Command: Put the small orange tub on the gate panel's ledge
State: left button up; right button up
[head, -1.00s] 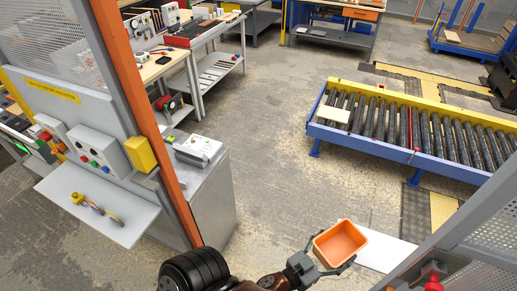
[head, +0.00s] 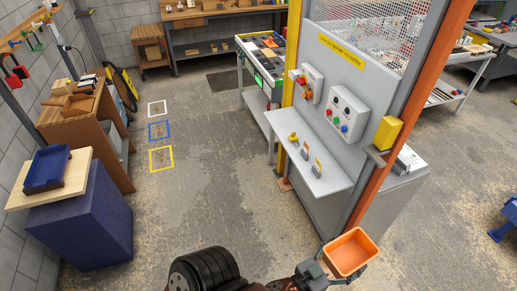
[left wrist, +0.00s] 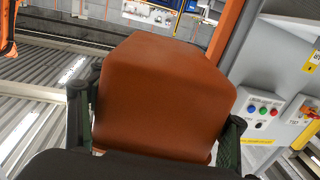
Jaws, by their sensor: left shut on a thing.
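The small orange tub (head: 350,252) is in my left gripper (head: 325,268), at the bottom of the head view, with its open top showing and empty inside. In the left wrist view the tub (left wrist: 165,90) fills the middle, between the two fingers. The gate panel (head: 345,75) stands upright right of centre in the head view. Its grey ledge (head: 318,168) juts out at the panel's lower left, above and left of the tub, which is apart from it. My right gripper is in neither view.
Several small yellow, orange and grey items (head: 305,150) lie along the ledge's back. Its front part is bare. An orange post (head: 375,180) rises at the panel's right edge, with a yellow box (head: 386,133) beside it. A blue pedestal (head: 85,220) stands at left; open floor lies between.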

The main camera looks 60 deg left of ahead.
aim_at(280, 121)
jog(key=z, duration=0.1)
jog(key=k, duration=0.25)
jog(key=u, duration=1.95)
jog(key=i, duration=0.9)
jog(key=u, duration=0.5)
jog(key=i, duration=1.05)
jog(key=z, duration=0.8)
jog(key=i, duration=0.65)
jog(key=z, duration=0.55)
